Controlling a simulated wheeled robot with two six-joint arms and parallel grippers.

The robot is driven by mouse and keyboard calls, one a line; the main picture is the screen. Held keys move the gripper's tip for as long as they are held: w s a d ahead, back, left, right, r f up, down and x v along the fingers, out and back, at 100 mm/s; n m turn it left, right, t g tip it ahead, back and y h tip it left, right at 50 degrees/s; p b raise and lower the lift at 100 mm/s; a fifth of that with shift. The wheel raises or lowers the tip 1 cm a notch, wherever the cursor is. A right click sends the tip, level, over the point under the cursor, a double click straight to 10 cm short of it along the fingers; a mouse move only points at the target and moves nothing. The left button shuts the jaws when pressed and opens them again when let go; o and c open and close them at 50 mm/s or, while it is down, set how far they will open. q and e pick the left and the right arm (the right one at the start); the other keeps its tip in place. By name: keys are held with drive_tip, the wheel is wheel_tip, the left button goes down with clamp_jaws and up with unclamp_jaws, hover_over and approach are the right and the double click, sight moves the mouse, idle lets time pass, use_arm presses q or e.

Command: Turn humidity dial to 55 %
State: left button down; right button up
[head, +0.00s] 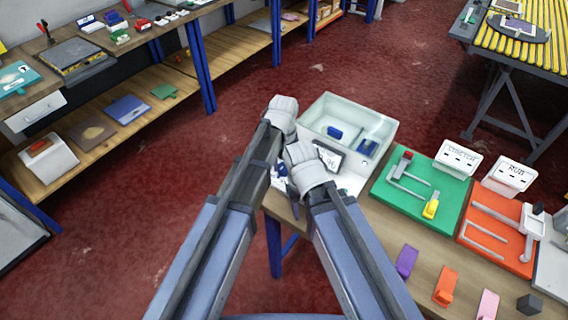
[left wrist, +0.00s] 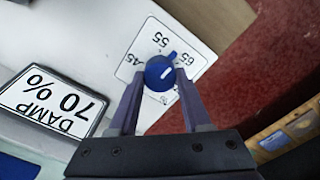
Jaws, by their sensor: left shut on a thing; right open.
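My left gripper (left wrist: 162,71) is shut on the knob, one finger on each side. A display (left wrist: 55,101) beside it reads DAMP 70 %; it also shows in the head view (head: 329,158).
A pale open-topped box (head: 378,125) with blue items stands behind the display. A green board (head: 408,205) and an orange board (head: 490,240) lie to the right on the bench. Purple, orange and pink pieces lie nearer. Red floor is open behind.

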sight(283, 166)
use_arm(q)
drive_tip(key=n, duration=0.3)
drive_tip(key=shift+s+n, duration=0.1)
drive_tip(key=shift+n, duration=2.1)
drive_tip(key=shift+c, duration=1.8)
unclamp_jaws()
drive_tip(key=shift+r, duration=0.1)
use_arm(e)
drive_tip(key=shift+r, duration=0.15)
use_arm(q)
wheel_tip(283, 166, up, 8)
drive_tip(key=p, duration=0.8)
drive_tip(key=shift+f, duration=0.2)
use_arm(e)
wheel_tip(283, 166, up, 8)
drive_tip(key=shift+f, duration=0.25)
